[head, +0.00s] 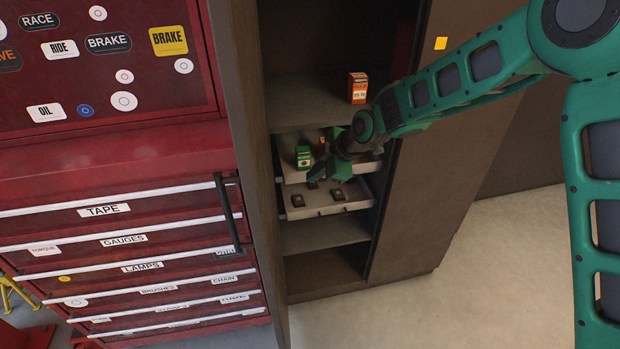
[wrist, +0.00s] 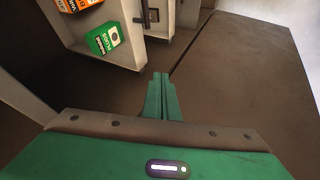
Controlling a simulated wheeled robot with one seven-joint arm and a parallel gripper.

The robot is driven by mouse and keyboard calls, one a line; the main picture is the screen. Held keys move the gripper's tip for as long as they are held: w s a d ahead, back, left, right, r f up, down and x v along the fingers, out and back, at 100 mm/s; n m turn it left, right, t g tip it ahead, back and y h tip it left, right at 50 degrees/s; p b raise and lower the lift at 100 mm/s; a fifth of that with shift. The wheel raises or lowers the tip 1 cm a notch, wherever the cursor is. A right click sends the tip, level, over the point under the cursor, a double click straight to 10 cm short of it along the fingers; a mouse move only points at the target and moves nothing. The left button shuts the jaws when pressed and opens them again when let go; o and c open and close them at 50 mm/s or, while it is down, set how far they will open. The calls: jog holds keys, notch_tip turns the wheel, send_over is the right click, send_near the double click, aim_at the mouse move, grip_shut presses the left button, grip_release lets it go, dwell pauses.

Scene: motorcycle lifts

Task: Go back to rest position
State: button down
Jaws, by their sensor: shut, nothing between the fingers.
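My gripper (head: 322,172) is at the end of my green arm, reaching into the open dark cabinet (head: 300,85) in front of its pull-out trays. In the wrist view, my gripper (wrist: 161,95) has its two fingers together with nothing between them. A small green box (head: 303,158) stands on the upper tray just left of my gripper. The green box also shows in the wrist view (wrist: 103,38), apart from the fingers. My wrist hides part of the upper tray.
The lower pulled-out tray (head: 325,209) holds several small dark items. An orange and white box (head: 357,88) stands on the shelf above. A red tool chest (head: 110,190) with labelled drawers is at the left. Pale floor (head: 450,300) is clear at the lower right.

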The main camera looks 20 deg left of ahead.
jog(key=s+d+r+m+h, duration=0.2)
jog(key=d+r+m, duration=0.15)
jog(key=d, duration=0.95)
jog(key=s+d+r+m+h, duration=0.25)
jog(key=d+m, duration=0.25)
jog(key=d, duration=0.8)
jog(key=s+d+r+m+h, duration=0.1)
jog(key=d+r+m, duration=0.3)
jog(key=d, duration=0.9)
jog(key=s+d+r+m+g+h, duration=0.1)
jog(key=s+d+r+m+h, duration=0.1)
jog(key=s+d+m, duration=1.05)
jog(key=s+d+m+g, duration=0.1)
jog(key=s+d, duration=0.2)
jog(key=s, duration=0.6)
jog(key=s+d+m+g, duration=0.1)
jog(key=s+d+m, duration=0.1)
jog(key=s, duration=0.7)
jog(key=shift+s+d+f+m+y, duration=0.25)
jog(key=shift+d+f+y, duration=0.2)
jog(key=shift+d, duration=0.25)
